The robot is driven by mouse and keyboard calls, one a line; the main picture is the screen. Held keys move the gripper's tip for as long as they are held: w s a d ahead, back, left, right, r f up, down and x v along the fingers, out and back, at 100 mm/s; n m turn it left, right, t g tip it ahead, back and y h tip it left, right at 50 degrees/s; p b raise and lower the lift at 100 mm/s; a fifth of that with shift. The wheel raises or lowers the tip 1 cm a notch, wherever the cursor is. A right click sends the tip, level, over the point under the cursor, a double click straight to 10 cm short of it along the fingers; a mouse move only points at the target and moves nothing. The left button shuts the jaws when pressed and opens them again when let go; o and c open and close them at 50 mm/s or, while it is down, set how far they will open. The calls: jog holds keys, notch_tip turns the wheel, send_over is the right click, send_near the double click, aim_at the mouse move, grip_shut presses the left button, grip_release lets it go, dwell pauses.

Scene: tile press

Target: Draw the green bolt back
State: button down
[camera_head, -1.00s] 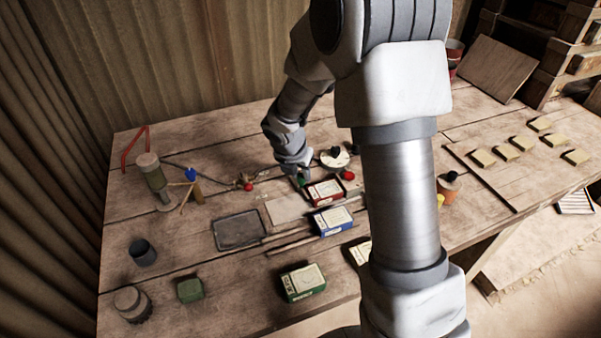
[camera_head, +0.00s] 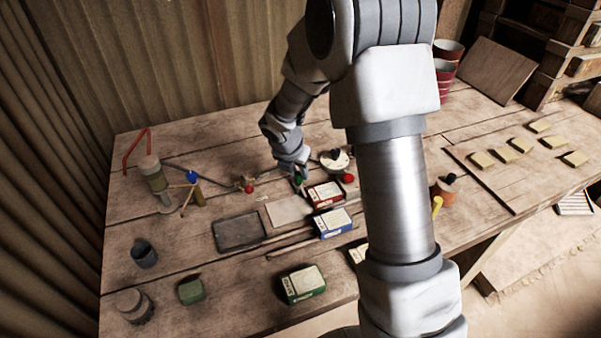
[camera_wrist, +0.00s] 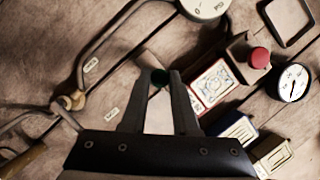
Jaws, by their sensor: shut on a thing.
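The green bolt shows as a small green knob (camera_head: 298,180) at the tip of my gripper, near the middle of the table. In the wrist view its dark green end (camera_wrist: 159,78) lies between my fingertips. My gripper (camera_wrist: 160,74) is shut on it, fingers pointing down at the table. In the head view my wrist hides part of the gripper and whatever the bolt slides in. A pale flat plate (camera_head: 289,211) lies just in front of the gripper.
Red box (camera_head: 325,194) and blue box (camera_head: 333,223) stand close to the right of the gripper. A round white dial (camera_head: 335,160) and a red button (camera_head: 348,178) are just behind. A dark tray (camera_head: 240,232) lies front left. A blue-handled valve (camera_head: 191,176) stands left.

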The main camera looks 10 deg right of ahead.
jog(key=shift+w+a+r+p, duration=0.15)
jog(key=shift+w+p, duration=0.1)
jog(key=shift+w, duration=0.45)
jog(key=shift+w+a+f+p, duration=0.1)
jog(key=shift+w+p, duration=0.1)
jog(key=shift+w, duration=0.45)
jog(key=c, duration=0.7)
grip_release()
jog(key=shift+w, duration=0.1)
jog(key=shift+o, duration=0.2)
jog(key=shift+r, duration=0.1)
jog(key=p+v, duration=0.2)
jog(key=v, duration=1.5)
